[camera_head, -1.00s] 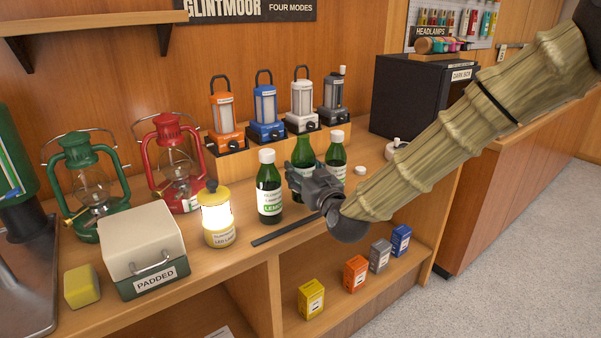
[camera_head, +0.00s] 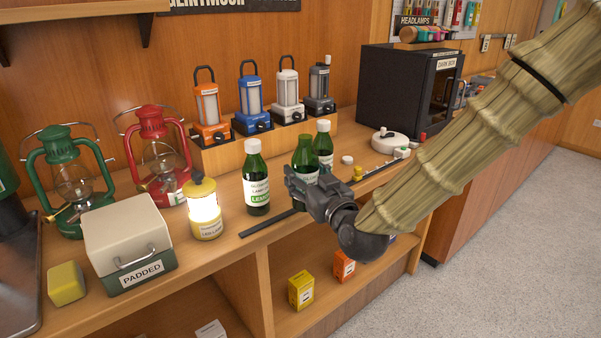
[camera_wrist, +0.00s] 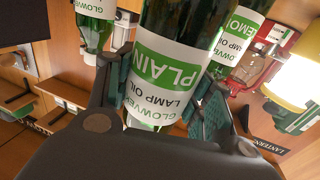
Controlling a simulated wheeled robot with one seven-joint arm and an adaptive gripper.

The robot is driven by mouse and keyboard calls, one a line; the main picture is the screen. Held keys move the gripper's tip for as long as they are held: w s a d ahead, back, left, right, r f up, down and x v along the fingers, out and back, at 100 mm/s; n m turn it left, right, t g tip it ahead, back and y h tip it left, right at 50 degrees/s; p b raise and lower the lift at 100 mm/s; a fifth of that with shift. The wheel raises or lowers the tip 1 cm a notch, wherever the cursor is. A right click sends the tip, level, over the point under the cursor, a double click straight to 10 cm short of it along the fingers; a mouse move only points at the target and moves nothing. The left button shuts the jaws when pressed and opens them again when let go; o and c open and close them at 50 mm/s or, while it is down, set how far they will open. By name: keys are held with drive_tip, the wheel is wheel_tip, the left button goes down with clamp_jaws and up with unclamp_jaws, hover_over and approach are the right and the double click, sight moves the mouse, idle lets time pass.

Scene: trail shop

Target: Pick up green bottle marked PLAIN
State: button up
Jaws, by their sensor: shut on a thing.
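The green bottle marked PLAIN (camera_wrist: 170,70) stands between my gripper's fingers in the wrist view, with its white and green label facing the camera. In the head view its green shoulder (camera_head: 305,152) shows above my gripper (camera_head: 298,186), which hides its lower part. My gripper (camera_wrist: 160,95) is shut on the bottle, with a finger pad on either side. I cannot tell whether the base is clear of the counter. A lemon-labelled green bottle (camera_head: 256,182) with a white cap stands to the left. Another white-capped green bottle (camera_head: 323,145) stands close behind on the right.
A lit yellow lantern (camera_head: 204,210) stands left of the bottles, near a padded box (camera_head: 127,240). A dark strip (camera_head: 268,222) lies along the counter front. Several small lanterns (camera_head: 288,95) stand behind on a wooden riser. A dark box (camera_head: 395,95) stands back right.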

sight(311, 180)
drive_tip(key=shift+r+v, duration=0.2)
drive_tip(key=shift+v, duration=1.8)
drive_tip(key=shift+s, duration=0.1)
